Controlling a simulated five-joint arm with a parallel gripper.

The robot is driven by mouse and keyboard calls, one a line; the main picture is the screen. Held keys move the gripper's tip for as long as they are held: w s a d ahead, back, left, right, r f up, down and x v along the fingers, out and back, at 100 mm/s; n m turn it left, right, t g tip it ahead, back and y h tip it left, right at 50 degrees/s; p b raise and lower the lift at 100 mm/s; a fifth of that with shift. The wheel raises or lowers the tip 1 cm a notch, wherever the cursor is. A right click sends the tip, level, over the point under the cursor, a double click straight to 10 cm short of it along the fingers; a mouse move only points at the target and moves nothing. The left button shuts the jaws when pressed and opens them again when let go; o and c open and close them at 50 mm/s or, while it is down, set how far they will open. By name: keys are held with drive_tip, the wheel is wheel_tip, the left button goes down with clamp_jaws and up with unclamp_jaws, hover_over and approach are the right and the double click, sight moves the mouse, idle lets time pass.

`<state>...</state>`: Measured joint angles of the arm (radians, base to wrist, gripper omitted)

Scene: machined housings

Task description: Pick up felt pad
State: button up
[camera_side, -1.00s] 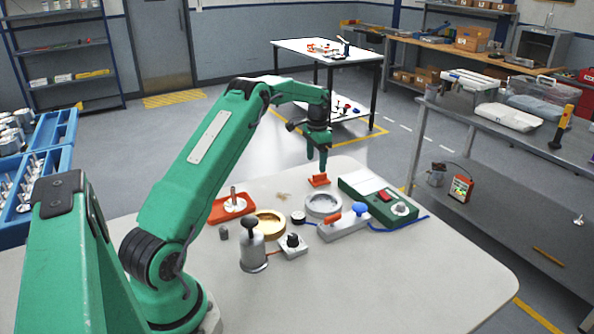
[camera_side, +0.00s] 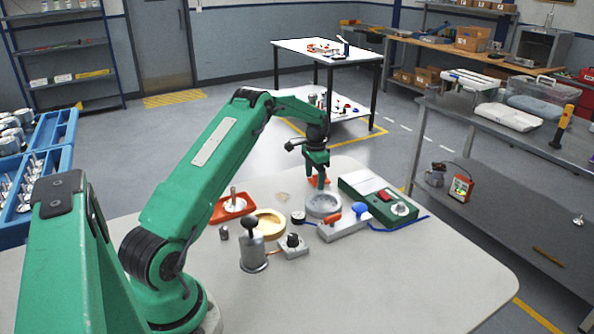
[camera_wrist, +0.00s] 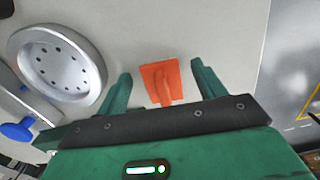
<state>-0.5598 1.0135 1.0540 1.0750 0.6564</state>
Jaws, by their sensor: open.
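The felt pad (camera_side: 313,182) is orange, with a flat square base and a raised grip. It lies on the table behind the grey ring-shaped dish in the side view, partly hidden by my fingers. In the wrist view the pad (camera_wrist: 158,76) sits between my two spread fingers, with a visible gap on each side. My gripper (camera_side: 318,178) points down, low over the pad. In the wrist view my gripper (camera_wrist: 160,74) is open and holds nothing. I cannot tell whether the fingertips touch the table.
A round grey dish with holes (camera_wrist: 57,68) is close to the left finger in the wrist view. A green box with a red switch (camera_side: 380,200) stands right of my gripper in the side view.

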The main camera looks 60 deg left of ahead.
sight(316, 182)
drive_tip(key=shift+f, duration=0.1)
idle(0.4)
drive_tip(key=c, duration=1.1)
drive_tip(key=shift+r, duration=0.2)
drive_tip(key=shift+r, duration=0.65)
drive_tip(key=r, duration=0.3)
drive_tip(key=shift+w+d, duration=0.1)
drive_tip(key=shift+d, duration=0.3)
drive_tip(key=d+r, duration=0.2)
drive_tip(key=d, duration=0.1)
drive_tip(key=d+r, duration=0.2)
drive_tip(key=d, duration=0.2)
drive_tip(key=d+r, duration=0.2)
drive_tip(key=d, duration=0.1)
drive_tip(key=shift+d+r, duration=0.2)
drive_tip(key=shift+d, duration=0.2)
